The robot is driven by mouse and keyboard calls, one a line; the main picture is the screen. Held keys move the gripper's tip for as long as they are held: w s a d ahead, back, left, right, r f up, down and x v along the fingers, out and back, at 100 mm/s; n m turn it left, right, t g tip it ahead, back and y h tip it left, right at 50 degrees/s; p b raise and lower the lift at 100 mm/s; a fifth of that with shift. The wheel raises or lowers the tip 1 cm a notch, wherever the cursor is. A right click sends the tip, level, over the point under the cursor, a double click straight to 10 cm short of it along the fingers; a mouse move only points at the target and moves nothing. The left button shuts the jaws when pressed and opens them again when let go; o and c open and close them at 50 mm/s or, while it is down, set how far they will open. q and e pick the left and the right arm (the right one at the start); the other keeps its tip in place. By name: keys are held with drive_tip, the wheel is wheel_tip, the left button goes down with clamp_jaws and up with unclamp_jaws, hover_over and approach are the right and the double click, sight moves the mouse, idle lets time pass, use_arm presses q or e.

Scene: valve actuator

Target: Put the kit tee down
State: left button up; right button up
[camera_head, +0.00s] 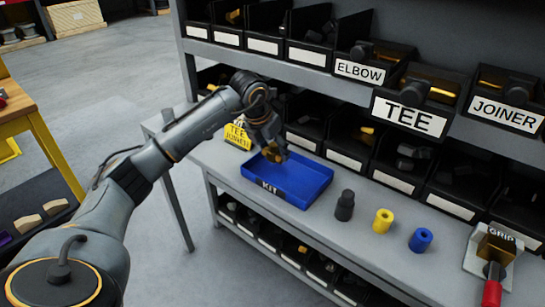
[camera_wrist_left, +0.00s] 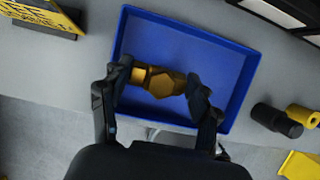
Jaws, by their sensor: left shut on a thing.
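The kit tee (camera_head: 273,154) is a brass-coloured fitting. In the left wrist view the tee (camera_wrist_left: 162,83) lies crosswise between two dark fingers. My left gripper (camera_head: 268,144) is shut on it, over the far left part of the blue kit tray (camera_head: 306,196). In the left wrist view the gripper (camera_wrist_left: 157,88) has the blue tray floor (camera_wrist_left: 185,42) behind it. Whether the tee touches the tray floor cannot be told. No other part shows in the tray. My right gripper is not in view.
A yellow TEE JOINER sign (camera_head: 238,135) stands left of the tray. Black (camera_head: 345,206), yellow (camera_head: 383,221) and blue (camera_head: 420,240) cylinders stand to its right, then a GRIP fixture (camera_head: 495,248) with a red handle. Labelled bins, including TEE (camera_head: 414,115), line the shelf behind.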

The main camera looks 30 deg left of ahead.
sight(272, 158)
use_arm(q)
drive_tip(key=shift+w+a+f, duration=0.15)
drive_tip(key=shift+a+f, duration=0.05)
drive_tip(key=shift+f, duration=0.1)
wheel_tip(272, 158, down, 3)
drive_tip(key=shift+w+a+f+p, duration=0.1)
drive_tip(key=shift+p, duration=0.35)
drive_tip(key=shift+f, duration=0.2)
drive_tip(key=o, duration=1)
